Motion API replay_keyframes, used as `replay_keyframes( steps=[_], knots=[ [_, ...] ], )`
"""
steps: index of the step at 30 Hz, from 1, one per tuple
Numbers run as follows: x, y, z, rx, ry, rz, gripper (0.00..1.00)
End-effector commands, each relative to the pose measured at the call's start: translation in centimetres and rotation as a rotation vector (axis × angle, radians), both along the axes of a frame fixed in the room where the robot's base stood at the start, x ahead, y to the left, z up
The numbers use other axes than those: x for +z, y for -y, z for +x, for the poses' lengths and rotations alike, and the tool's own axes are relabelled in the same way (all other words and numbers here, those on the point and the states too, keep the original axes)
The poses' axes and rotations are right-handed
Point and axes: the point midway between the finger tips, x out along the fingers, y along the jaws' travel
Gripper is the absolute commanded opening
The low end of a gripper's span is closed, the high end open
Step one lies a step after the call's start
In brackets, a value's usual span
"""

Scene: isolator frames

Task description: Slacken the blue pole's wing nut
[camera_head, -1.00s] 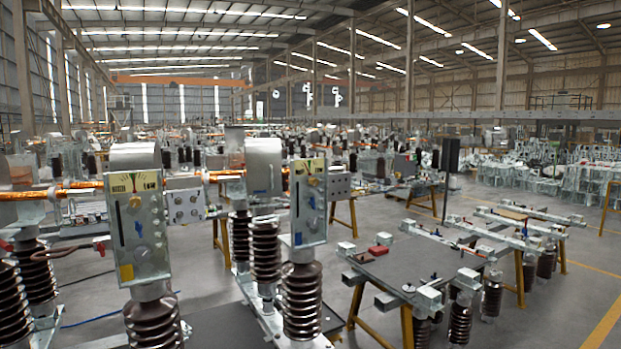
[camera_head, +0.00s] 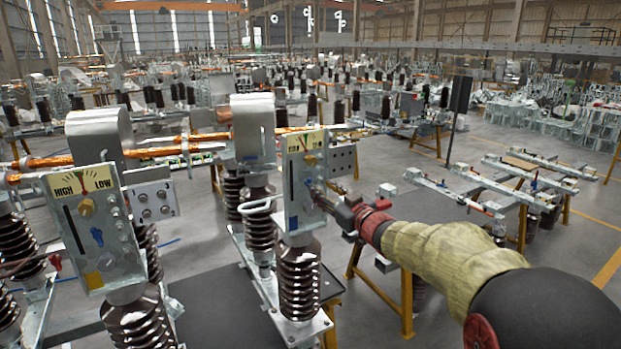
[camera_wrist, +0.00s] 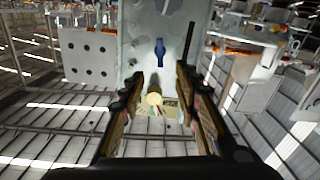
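The blue pole's grey plate (camera_head: 304,205), with a small blue square (camera_head: 293,223) low on it, stands mid-picture on a brown ribbed insulator (camera_head: 299,280). In the wrist view, where the plate appears upside down, its blue wing nut (camera_wrist: 160,52) lies just beyond my open fingertips, roughly between them, with no visible contact. A brass knob (camera_wrist: 153,98) shows between the fingers. In the head view my gripper (camera_head: 320,192) reaches in from the right to the plate's front; it obscures the wing nut there.
A similar plate (camera_head: 100,225) with a yellow square, its own blue wing nut (camera_head: 97,237) and a HIGH/LOW gauge stands at left.

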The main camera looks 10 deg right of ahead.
Motion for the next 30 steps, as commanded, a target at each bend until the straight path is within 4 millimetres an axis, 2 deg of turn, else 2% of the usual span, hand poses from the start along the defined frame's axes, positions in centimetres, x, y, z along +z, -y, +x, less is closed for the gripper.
replay_keyframes(
  steps=[16, 21, 28, 30],
  knots=[
    [-0.1, -2.1, 6.5, -0.002, -0.008, 0.008, 0.32],
    [-0.1, -2.3, 7.3, -0.003, -0.007, 0.008, 0.32],
    [-0.1, -2.3, 7.3, -0.003, -0.007, 0.008, 0.32],
    [-0.1, -2.3, 7.3, -0.004, -0.006, 0.008, 0.3]
  ],
)
